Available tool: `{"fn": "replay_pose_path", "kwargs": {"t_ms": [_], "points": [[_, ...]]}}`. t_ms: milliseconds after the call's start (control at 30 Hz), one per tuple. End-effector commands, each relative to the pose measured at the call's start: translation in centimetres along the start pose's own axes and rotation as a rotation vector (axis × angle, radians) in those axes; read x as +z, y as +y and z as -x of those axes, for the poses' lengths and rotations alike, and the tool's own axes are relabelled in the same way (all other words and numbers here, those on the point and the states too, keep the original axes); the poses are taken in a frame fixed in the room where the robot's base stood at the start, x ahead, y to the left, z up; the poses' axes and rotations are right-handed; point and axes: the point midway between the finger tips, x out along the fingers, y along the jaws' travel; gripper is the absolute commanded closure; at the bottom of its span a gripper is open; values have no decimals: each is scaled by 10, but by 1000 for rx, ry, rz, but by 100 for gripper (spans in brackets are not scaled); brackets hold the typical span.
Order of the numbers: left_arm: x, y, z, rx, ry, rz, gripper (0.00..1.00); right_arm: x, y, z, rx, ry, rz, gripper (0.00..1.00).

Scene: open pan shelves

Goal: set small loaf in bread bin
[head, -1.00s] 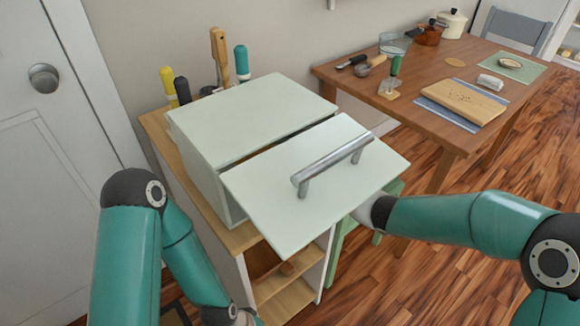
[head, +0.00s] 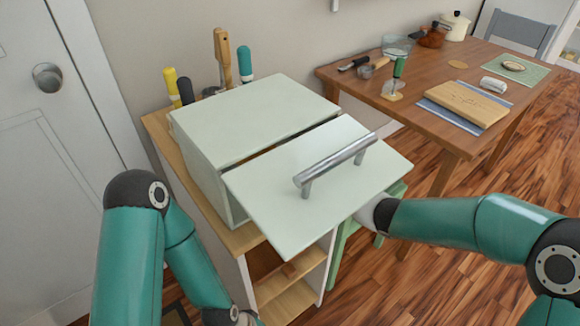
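The bread bin (head: 245,105) is a pale mint box on top of a wooden-topped shelf unit. Its front door (head: 300,205) is raised and tilted outward, with a grey bar handle (head: 335,165) on its upper face. The inside of the bin is hidden by the door. My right arm reaches in from the right, and its end goes behind the door's right lower edge, so the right gripper is hidden. My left arm hangs at the lower left, and its gripper is out of view below the frame.
Upright utensils stand behind the bin. A wooden table (head: 440,120) at the upper right holds a cutting board (head: 467,104) and other kitchen items. A green stool stands beside the unit.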

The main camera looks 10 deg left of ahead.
Motion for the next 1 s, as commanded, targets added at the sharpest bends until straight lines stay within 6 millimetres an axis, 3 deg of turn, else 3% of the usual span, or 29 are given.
{"fn": "replay_pose_path", "kwargs": {"t_ms": [1000], "points": [[0, -3, -7, 0, 0, 0, 57, 8, 0, 0, 0, 3, 1, 98]]}}
